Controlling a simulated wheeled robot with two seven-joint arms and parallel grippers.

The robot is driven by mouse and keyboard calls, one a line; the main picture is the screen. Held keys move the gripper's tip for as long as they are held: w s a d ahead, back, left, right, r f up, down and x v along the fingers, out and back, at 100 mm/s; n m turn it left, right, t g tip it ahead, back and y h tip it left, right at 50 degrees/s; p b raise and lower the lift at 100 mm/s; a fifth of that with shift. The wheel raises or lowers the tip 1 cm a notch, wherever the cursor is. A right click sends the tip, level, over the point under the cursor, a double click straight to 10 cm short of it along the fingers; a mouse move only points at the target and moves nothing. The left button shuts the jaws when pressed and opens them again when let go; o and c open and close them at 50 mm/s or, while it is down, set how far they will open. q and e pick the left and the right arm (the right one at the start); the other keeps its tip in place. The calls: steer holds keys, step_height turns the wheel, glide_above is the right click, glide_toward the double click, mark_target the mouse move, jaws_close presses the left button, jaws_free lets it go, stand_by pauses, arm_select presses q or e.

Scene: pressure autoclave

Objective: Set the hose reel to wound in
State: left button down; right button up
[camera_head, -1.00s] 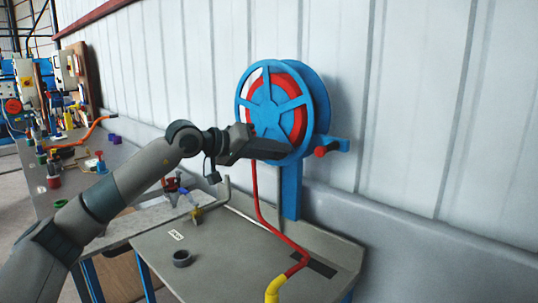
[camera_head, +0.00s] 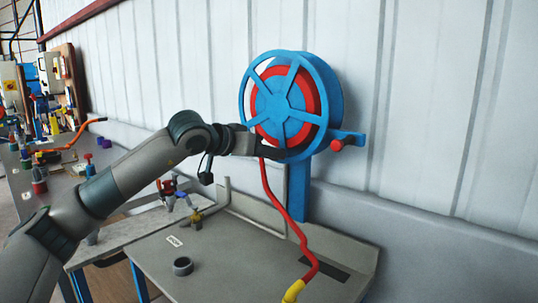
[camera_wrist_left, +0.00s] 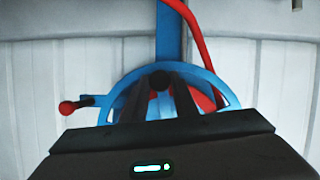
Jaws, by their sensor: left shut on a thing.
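The hose reel (camera_head: 285,103) is a blue spoked wheel on a wall bracket, with red hose wound on its drum. It shows upside down in the left wrist view (camera_wrist_left: 222,88). The red hose (camera_head: 283,205) hangs from it to the bench and ends in a yellow part (camera_head: 294,291). My left gripper (camera_head: 278,153) is at the reel's lower rim, shut on a dark round knob (camera_wrist_left: 160,80) there; the fingers hide most of it. A red-tipped lever (camera_head: 338,145) sticks out beside the reel. My right gripper is not in view.
The grey bench (camera_head: 225,262) below holds a dark ring (camera_head: 182,266) and a white label. A lower bench with small fittings (camera_head: 172,188) stands left of it. The white panelled wall (camera_head: 430,110) is close behind the reel.

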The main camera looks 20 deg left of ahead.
arm_select(q)
steer(key=shift+a+f, duration=0.1)
steer(key=shift+f, duration=0.15)
steer(key=c, duration=1.5)
jaws_free()
steer(key=shift+o, duration=0.3)
steer(key=shift+w+a, duration=0.1)
steer(key=shift+r, duration=0.2)
steer(key=b+v, duration=0.2)
steer(key=v, duration=1.5)
steer(key=shift+s, duration=0.2)
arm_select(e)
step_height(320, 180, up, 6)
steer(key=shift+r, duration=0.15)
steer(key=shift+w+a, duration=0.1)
